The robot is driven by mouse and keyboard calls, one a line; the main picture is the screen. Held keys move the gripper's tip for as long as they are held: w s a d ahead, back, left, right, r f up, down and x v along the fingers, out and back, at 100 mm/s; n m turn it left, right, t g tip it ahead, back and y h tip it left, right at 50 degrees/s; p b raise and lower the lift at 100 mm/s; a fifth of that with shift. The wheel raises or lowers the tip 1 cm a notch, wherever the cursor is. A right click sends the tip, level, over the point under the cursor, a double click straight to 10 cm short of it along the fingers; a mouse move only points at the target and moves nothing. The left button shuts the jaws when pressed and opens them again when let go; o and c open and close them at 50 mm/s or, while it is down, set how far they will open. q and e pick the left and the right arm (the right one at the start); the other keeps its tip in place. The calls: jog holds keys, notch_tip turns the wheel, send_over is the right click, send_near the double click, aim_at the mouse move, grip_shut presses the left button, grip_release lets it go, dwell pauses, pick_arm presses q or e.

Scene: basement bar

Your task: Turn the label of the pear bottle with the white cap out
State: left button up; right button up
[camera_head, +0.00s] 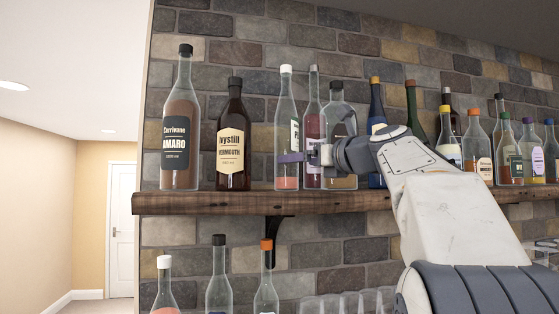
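A clear bottle with a white cap (286,100) stands upright on the wooden shelf, with a little pink liquid at its bottom. Its pale label with green lettering (295,132) shows only as a narrow strip at the bottle's right side, starting with "P", so it faces right. My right gripper (291,157) reaches in from the right at mid-height of this bottle. A purple finger lies across the bottle's front; the other finger is hidden. I cannot tell whether the fingers press on the glass. My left gripper is not in view.
A bottle with red liquid (313,105) stands close on the right, partly behind my gripper. A vermouth bottle (234,145) and an amaro bottle (180,130) stand left, with a gap before the white-capped bottle. The wooden shelf (200,204) holds several more bottles at right. Others stand below.

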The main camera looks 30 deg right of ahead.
jog(key=w, duration=0.1)
jog(key=w+p, duration=0.1)
jog(key=w, duration=0.1)
jog(key=w+p, duration=0.1)
jog(key=w, duration=0.1)
jog(key=shift+a, duration=0.25)
jog(key=shift+w, duration=0.8)
jog(key=c, duration=1.3)
jog(key=shift+o, duration=0.2)
jog(key=shift+a+m+h, duration=0.25)
jog(key=shift+m+h, duration=0.85)
jog(key=shift+h, duration=0.7)
jog(key=shift+d+m+h, duration=0.2)
jog(key=shift+m+h, duration=0.3)
jog(key=shift+h, duration=0.2)
jog(key=o, duration=1.2)
